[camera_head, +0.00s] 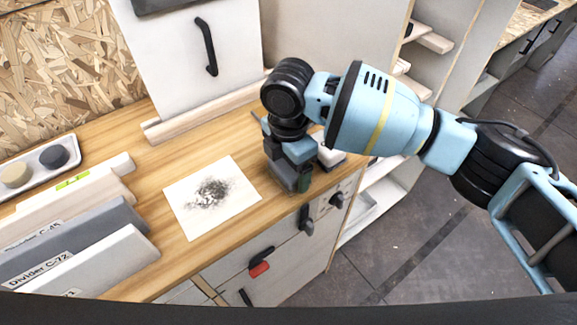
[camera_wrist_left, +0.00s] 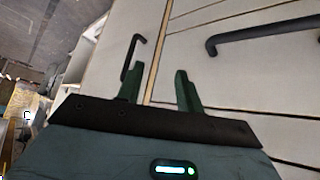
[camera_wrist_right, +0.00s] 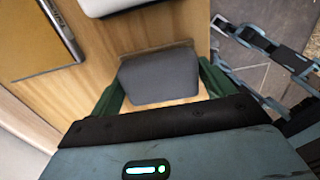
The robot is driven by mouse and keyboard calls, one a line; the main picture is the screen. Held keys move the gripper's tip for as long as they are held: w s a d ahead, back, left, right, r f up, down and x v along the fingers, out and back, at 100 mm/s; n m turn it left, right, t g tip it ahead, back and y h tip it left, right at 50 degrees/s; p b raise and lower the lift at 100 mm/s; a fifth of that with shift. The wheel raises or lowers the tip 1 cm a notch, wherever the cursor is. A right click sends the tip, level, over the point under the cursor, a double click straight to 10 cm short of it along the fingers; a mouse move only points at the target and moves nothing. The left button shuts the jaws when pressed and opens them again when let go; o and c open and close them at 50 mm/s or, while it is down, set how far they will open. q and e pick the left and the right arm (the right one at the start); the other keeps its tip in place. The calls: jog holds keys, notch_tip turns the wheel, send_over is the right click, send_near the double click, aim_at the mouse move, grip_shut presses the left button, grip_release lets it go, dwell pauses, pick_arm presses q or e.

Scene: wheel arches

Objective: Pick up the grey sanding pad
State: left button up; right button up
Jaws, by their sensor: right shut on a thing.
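The grey sanding pad (camera_wrist_right: 160,75) shows in the right wrist view as a dark grey block with rounded corners, above the wooden worktop. My right gripper (camera_wrist_right: 160,82) has its green fingers on both sides of the pad, shut on it. In the head view my right gripper (camera_head: 290,182) is low over the worktop's front edge, right of the white sheet, and its arm hides much of the area. I cannot tell whether the pad touches the wood. My left gripper (camera_wrist_left: 160,82) shows only in the left wrist view, open and empty, in front of pale drawer fronts.
A white sheet with dark dust (camera_head: 240,207) lies on the worktop (camera_head: 160,265). Divider panels (camera_head: 75,240) and a tray with round pads (camera_head: 62,170) are at the left. A white object (camera_head: 330,158) sits beside my right gripper. A dark bar handle (camera_wrist_left: 265,32) is near my left gripper.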

jog(key=shift+r, duration=0.15)
jog(key=shift+r, duration=0.5)
notch_tip(320, 180, up, 2)
jog(key=shift+r, duration=0.2)
pick_arm(q)
jog(key=shift+w+r+p, duration=0.5)
jog(key=shift+r+p, duration=0.15)
jog(key=shift+r, duration=0.2)
pick_arm(e)
jog(key=s+a+r, duration=0.1)
jog(key=s, duration=1.5)
jog(key=shift+r, duration=0.15)
jog(key=shift+a, duration=0.1)
